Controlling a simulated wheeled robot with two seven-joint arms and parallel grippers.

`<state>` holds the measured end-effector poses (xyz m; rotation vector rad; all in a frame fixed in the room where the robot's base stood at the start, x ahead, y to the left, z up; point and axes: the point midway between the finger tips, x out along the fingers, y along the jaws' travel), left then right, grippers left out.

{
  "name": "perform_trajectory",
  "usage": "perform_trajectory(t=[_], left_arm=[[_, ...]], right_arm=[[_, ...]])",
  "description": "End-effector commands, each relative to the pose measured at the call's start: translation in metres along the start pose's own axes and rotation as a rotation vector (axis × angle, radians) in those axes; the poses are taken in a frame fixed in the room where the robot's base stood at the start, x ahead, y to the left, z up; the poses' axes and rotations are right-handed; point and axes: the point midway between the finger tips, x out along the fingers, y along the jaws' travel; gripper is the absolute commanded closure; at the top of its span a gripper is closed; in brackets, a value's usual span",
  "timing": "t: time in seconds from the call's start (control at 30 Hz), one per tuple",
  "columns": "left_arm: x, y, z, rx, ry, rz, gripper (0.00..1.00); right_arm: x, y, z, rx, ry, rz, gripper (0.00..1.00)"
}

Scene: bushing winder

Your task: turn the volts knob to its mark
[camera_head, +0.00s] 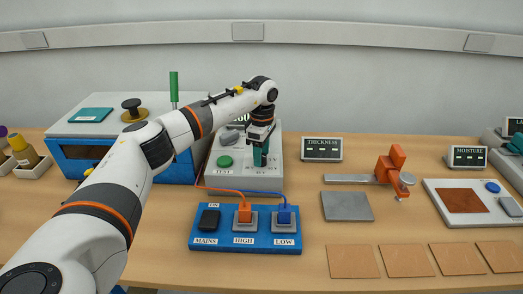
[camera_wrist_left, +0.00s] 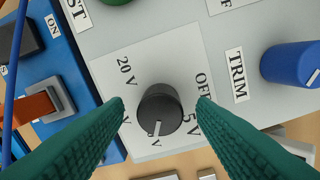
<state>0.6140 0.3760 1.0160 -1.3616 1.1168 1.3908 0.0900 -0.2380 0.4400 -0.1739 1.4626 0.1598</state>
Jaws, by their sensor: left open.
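The volts knob (camera_wrist_left: 160,110) is a black round knob on a white dial plate (camera_wrist_left: 112,70) in the left wrist view. Its white pointer line points toward the bottom of that picture, at a partly covered label ending in V. The labels 20 V, OFF and 5V also show around it; another is partly hidden by a finger. My left gripper (camera_wrist_left: 161,101) is open, with one green fingertip on each side of the knob; contact cannot be told. In the head view my left gripper (camera_head: 261,158) points down over the grey instrument, hiding the knob. My right gripper is not in view.
A blue TRIM knob (camera_wrist_left: 292,63) sits beside the dial. A green button (camera_head: 225,161) is on the same instrument. The blue mains board (camera_head: 217,246) with orange and blue plugs stands in front. A blue oven-like box (camera_head: 75,170) stands at left.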

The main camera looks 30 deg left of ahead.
Motion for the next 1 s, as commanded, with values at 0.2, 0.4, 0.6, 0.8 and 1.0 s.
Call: perform_trajectory(t=[0.2,0.4,0.6,0.8,1.0], left_arm=[[0.0023,0.0001,-0.0001,0.0,0.0,0.0,0.49],[0.002,0.0,-0.0001,0.0,0.0,0.001,0.7],[0.0018,0.0001,-0.0002,0.0,0.0,0.001,0.93],[0.0015,0.0001,-0.0001,-0.023,0.001,0.001,0.93],[0.001,0.0,0.0,-0.112,0.003,0.001,0.93]], right_arm=[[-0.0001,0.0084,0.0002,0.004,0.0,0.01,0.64],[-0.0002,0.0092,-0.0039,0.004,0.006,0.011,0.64],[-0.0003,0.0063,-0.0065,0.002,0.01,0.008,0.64],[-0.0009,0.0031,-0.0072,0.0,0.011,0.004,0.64],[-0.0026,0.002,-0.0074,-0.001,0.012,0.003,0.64]])
